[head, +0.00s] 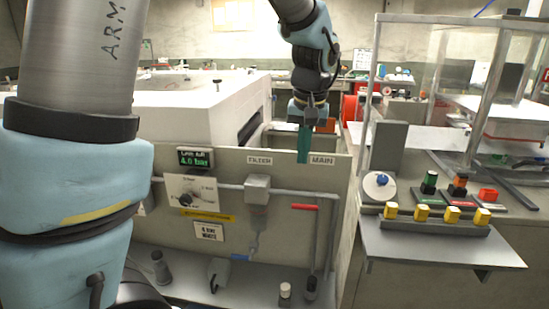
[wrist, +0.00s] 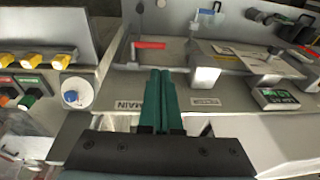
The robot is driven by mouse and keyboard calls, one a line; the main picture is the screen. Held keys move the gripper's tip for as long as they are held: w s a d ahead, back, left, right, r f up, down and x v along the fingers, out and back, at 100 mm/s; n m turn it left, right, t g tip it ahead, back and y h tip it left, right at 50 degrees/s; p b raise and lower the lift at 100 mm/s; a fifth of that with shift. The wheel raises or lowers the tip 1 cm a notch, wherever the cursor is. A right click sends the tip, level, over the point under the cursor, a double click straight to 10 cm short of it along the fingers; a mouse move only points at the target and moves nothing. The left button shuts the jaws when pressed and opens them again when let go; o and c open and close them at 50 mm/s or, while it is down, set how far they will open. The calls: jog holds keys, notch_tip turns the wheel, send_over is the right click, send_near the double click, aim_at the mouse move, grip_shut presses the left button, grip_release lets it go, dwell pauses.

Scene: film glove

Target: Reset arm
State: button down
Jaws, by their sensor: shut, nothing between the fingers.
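My gripper (head: 304,146) hangs pointing down from my arm in the head view, just above and behind the top edge of the panel, near the MAIN label (head: 322,160). Its teal fingers (wrist: 161,100) show in the wrist view, pressed together with nothing between them. The fingertips are close to the MAIN label in that view. The red lever handle (head: 304,207) on the panel lies horizontal, and it also shows in the wrist view (wrist: 150,45). The blue valve handle (head: 240,257) sits lower on the panel, on the pipe under the FILTER label (head: 259,161).
A green pressure display (head: 195,158) stands on the panel's top edge. At right, a console holds a row of yellow buttons (head: 452,214), a blue-topped knob (head: 382,181) and coloured push buttons (head: 459,184). A clear-walled frame rises behind it. A large white machine (head: 180,112) stands behind the panel.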

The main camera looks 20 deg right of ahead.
jog(key=s+a+f+n, duration=0.1)
jog(key=a+f, duration=0.1)
jog(key=a, duration=0.7)
jog(key=s+a+f+n, duration=0.1)
jog(key=a+f, duration=0.2)
jog(key=a, duration=0.7)
jog(key=s+a+f+n, duration=0.1)
jog(key=s+a+f, duration=0.1)
jog(key=a, duration=0.8)
jog(key=shift+f+n+g, duration=0.4)
jog(key=shift+f, duration=0.35)
